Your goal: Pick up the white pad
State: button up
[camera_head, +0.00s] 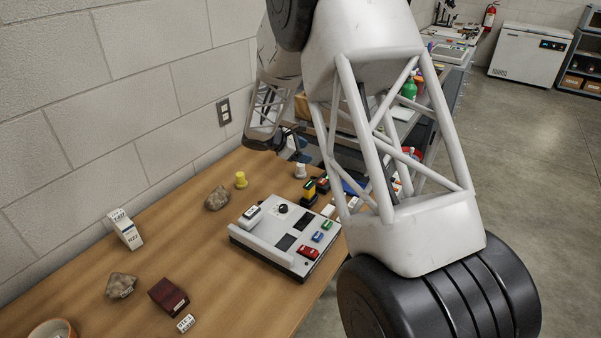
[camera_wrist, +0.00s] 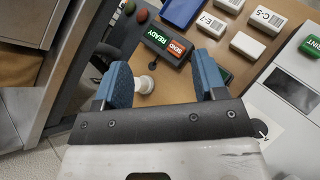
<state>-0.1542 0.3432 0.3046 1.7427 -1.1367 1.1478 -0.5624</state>
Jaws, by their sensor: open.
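No single thing is plainly the white pad; several small white pieces could be it. In the head view white pieces (camera_head: 327,211) lie beyond the grey panel. My gripper (camera_wrist: 163,76) is open, its blue fingers apart and nothing held. A round white knob (camera_wrist: 145,85) shows between the fingertips. In the head view my gripper (camera_head: 292,148) is small, above the far end of the table, partly behind my arm.
A green-and-red READY/SEND block (camera_wrist: 167,45) lies just past the fingers. The grey panel (camera_head: 265,243) carries coloured blocks.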

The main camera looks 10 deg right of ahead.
aim_at(301, 170)
jog(key=w+a+f+n, duration=0.1)
jog(key=w+f, duration=0.2)
jog(key=f, duration=0.1)
jog(key=w+a+f+n+t+h, duration=0.1)
jog(key=w+f+n, duration=0.1)
jog(key=w+f, duration=0.2)
jog(key=w+a+f+n+t+h, duration=0.1)
jog(key=w+f, duration=0.2)
jog(key=f, duration=0.1)
jog(key=shift+w+a+f+n, duration=0.2)
jog(key=shift+a+f+n, duration=0.15)
jog(key=shift+f+n, duration=0.05)
jog(key=shift+x, duration=1.3)
jog(key=shift+d, duration=0.1)
jog(key=shift+x, duration=2.55)
jog(key=shift+f, duration=0.15)
jog(key=c, duration=1)
